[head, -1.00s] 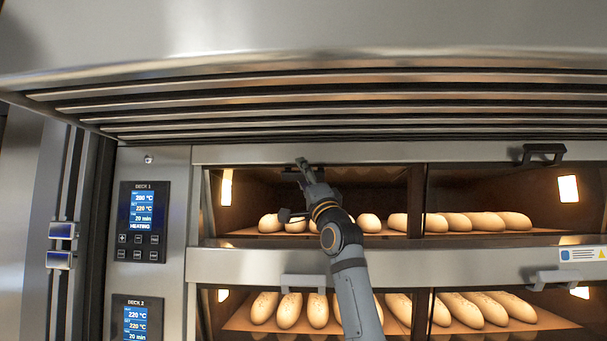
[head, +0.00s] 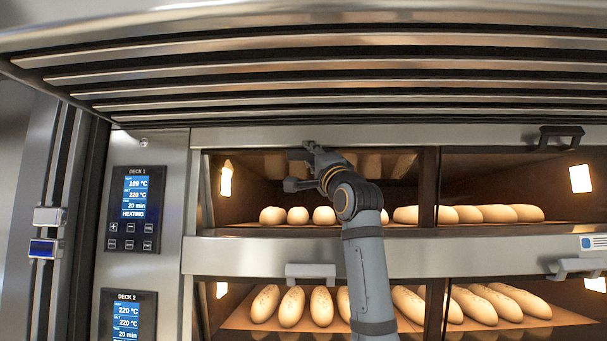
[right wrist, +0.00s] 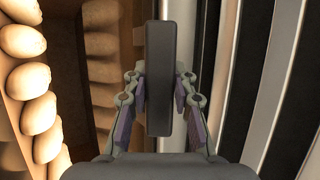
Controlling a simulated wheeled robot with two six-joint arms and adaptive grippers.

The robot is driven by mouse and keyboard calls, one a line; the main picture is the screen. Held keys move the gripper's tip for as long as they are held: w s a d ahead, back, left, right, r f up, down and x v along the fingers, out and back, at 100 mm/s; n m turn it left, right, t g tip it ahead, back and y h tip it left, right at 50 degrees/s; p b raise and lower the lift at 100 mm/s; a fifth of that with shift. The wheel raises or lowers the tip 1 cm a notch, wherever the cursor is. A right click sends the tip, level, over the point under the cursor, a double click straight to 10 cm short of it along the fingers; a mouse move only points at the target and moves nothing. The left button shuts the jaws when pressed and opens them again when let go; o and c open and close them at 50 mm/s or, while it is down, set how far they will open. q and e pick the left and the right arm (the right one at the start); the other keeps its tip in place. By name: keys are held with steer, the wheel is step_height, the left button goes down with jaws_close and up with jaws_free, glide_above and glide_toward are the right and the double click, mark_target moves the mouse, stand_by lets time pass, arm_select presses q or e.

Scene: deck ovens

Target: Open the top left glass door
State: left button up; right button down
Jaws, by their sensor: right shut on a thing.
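The top left glass door (head: 235,190) covers the left half of the upper lit deck, with loaves visible behind it. A band of bread reflections (head: 385,163) shows along its upper part, so the glass looks tilted; how far is hard to tell. My right gripper (head: 303,156) is at the top edge of this door, largely hidden by its own wrist. In the right wrist view my right gripper (right wrist: 160,88) is shut on the dark bar handle (right wrist: 158,50), one finger on each side. My left gripper is not in view.
The top right door has a dark handle (head: 558,136). A slatted hood (head: 330,75) overhangs the decks. The lower deck has a light handle (head: 310,271) below the steel ledge (head: 250,255). The control panel (head: 135,210) is at the left.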

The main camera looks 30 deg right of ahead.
steer(key=shift+r+m+g, duration=0.15)
steer(key=shift+m+g, duration=0.15)
steer(key=shift+s+a, duration=0.1)
steer(key=c, duration=1.1)
jaws_free()
steer(key=shift+c, duration=0.2)
steer(key=shift+o, duration=0.3)
steer(key=shift+s, duration=0.1)
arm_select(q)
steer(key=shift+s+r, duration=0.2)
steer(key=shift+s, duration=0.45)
arm_select(e)
steer(key=v, duration=1.1)
steer(key=shift+s, duration=0.35)
steer(key=shift+a, duration=0.1)
